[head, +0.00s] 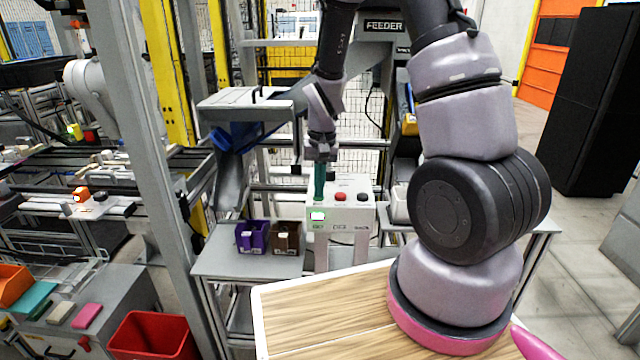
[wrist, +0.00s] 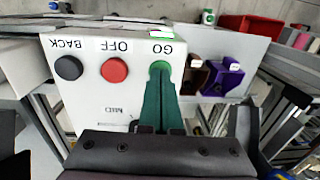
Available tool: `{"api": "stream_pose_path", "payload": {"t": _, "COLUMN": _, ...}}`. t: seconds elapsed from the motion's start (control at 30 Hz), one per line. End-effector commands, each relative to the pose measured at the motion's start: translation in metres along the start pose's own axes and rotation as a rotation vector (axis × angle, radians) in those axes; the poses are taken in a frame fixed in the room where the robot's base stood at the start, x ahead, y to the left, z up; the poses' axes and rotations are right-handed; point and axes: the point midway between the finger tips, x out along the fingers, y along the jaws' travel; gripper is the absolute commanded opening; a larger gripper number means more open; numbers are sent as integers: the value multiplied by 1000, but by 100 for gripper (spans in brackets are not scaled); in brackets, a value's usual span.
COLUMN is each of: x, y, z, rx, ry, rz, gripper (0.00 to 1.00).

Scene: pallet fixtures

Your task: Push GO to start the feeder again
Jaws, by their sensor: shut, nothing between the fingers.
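The white control box (head: 349,220) stands on a post just past the wooden top. In the wrist view the box (wrist: 100,95) carries a black BACK button (wrist: 68,67), a red OFF button (wrist: 114,70) and a green GO button (wrist: 160,68), labels upside down. My gripper (wrist: 160,80) is shut and empty, its green fingers pointing at GO, with the tips overlapping the button's near edge. I cannot tell whether they touch or press it. In the head view my gripper (head: 319,198) hides GO; the red button (head: 340,196) and black button (head: 362,197) show beside it.
A small lit indicator (head: 318,216) sits on the box front. A purple bin (head: 252,238) and a brown bin (head: 287,238) stand on the grey shelf (head: 225,262) left of the box. The FEEDER sign (head: 384,26) is behind. A wooden top (head: 330,318) lies in front.

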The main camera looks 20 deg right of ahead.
Motion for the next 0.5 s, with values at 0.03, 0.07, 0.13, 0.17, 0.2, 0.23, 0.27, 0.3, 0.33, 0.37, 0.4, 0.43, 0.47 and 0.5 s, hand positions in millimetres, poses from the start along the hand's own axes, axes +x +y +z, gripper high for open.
{"api": "stream_pose_path", "payload": {"t": 0.03, "x": 8, "y": 3, "z": 6, "rx": -2, "ry": -17, "rz": 11, "gripper": 0}}
{"api": "stream_pose_path", "payload": {"t": 0.07, "x": 8, "y": 3, "z": 6, "rx": -2, "ry": -18, "rz": 11, "gripper": 0}}
{"api": "stream_pose_path", "payload": {"t": 0.13, "x": 8, "y": 3, "z": 7, "rx": -3, "ry": -18, "rz": 11, "gripper": 0}}
{"api": "stream_pose_path", "payload": {"t": 0.17, "x": 8, "y": 3, "z": 7, "rx": -3, "ry": -18, "rz": 11, "gripper": 0}}
{"api": "stream_pose_path", "payload": {"t": 0.2, "x": 7, "y": 3, "z": 7, "rx": -3, "ry": -18, "rz": 11, "gripper": 0}}
{"api": "stream_pose_path", "payload": {"t": 0.23, "x": 5, "y": 3, "z": 6, "rx": -3, "ry": -18, "rz": 11, "gripper": 0}}
{"api": "stream_pose_path", "payload": {"t": 0.27, "x": 3, "y": 3, "z": 6, "rx": -3, "ry": -17, "rz": 10, "gripper": 0}}
{"api": "stream_pose_path", "payload": {"t": 0.3, "x": -1, "y": 4, "z": 5, "rx": -3, "ry": -15, "rz": 9, "gripper": 0}}
{"api": "stream_pose_path", "payload": {"t": 0.33, "x": -5, "y": 4, "z": 4, "rx": -3, "ry": -13, "rz": 9, "gripper": 0}}
{"api": "stream_pose_path", "payload": {"t": 0.37, "x": -10, "y": 4, "z": 3, "rx": -2, "ry": -12, "rz": 8, "gripper": 0}}
{"api": "stream_pose_path", "payload": {"t": 0.4, "x": -18, "y": 4, "z": 1, "rx": -1, "ry": -8, "rz": 5, "gripper": 0}}
{"api": "stream_pose_path", "payload": {"t": 0.43, "x": -25, "y": 4, "z": -1, "rx": 0, "ry": -5, "rz": 3, "gripper": 0}}
{"api": "stream_pose_path", "payload": {"t": 0.47, "x": -32, "y": 4, "z": -3, "rx": 0, "ry": -2, "rz": 2, "gripper": 0}}
{"api": "stream_pose_path", "payload": {"t": 0.5, "x": -42, "y": 5, "z": -5, "rx": 1, "ry": 3, "rz": 0, "gripper": 0}}
